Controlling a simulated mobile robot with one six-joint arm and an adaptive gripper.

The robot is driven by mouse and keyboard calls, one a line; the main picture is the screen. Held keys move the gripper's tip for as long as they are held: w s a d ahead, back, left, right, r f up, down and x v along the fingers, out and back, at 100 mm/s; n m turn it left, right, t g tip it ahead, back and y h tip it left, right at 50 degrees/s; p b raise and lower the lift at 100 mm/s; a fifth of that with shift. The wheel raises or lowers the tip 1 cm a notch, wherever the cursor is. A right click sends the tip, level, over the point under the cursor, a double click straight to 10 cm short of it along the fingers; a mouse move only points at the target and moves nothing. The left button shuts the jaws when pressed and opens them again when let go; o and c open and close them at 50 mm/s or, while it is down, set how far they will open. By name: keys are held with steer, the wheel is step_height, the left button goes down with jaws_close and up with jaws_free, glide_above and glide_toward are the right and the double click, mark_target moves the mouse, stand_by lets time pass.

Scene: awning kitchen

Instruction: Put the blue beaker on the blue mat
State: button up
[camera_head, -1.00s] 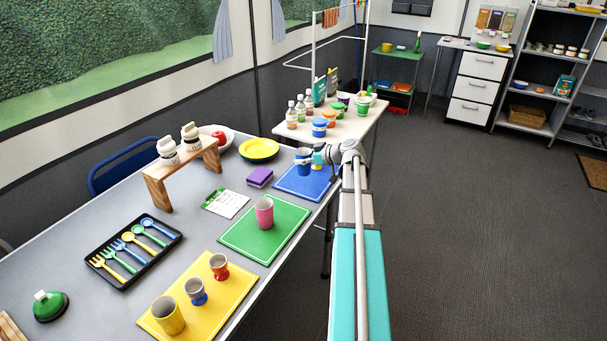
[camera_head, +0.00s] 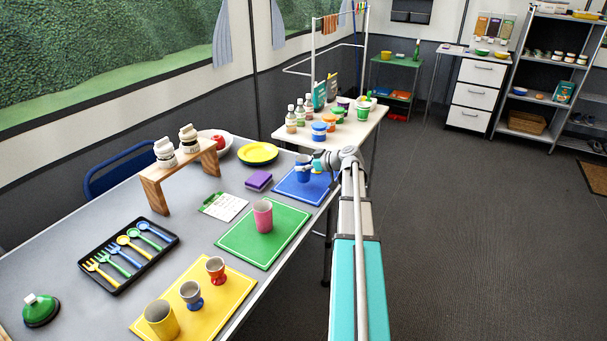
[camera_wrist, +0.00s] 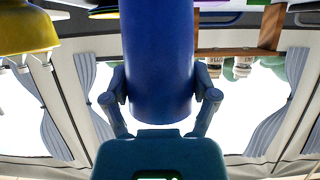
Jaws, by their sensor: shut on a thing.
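The blue beaker (camera_head: 303,172) is held by my gripper (camera_head: 316,165) over the blue mat (camera_head: 310,192) at the far right end of the grey table. In the wrist view the beaker (camera_wrist: 158,60) stands large in the middle, between the two fingers of my gripper (camera_wrist: 160,96), which are shut on it. The beaker looks upright in the head view. I cannot tell whether its base touches the mat or is a little above it. The wrist view does not show the mat clearly.
A purple sponge (camera_head: 259,181) and a yellow plate (camera_head: 258,153) lie left of the blue mat. The green mat (camera_head: 240,245) with a pink cup (camera_head: 262,216) is nearer. A wooden stand (camera_head: 182,172) holds two white jars. A second table (camera_head: 350,135) stands behind.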

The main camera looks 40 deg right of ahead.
steer(key=shift+f+b, duration=0.95)
steer(key=shift+f, duration=0.35)
steer(key=shift+a+f, duration=0.1)
steer(key=o, duration=1)
steer(key=shift+c, duration=0.2)
steer(key=shift+r, duration=0.25)
steer(key=p+v, duration=0.4)
steer(key=v, duration=0.8)
steer(key=shift+p, duration=0.35)
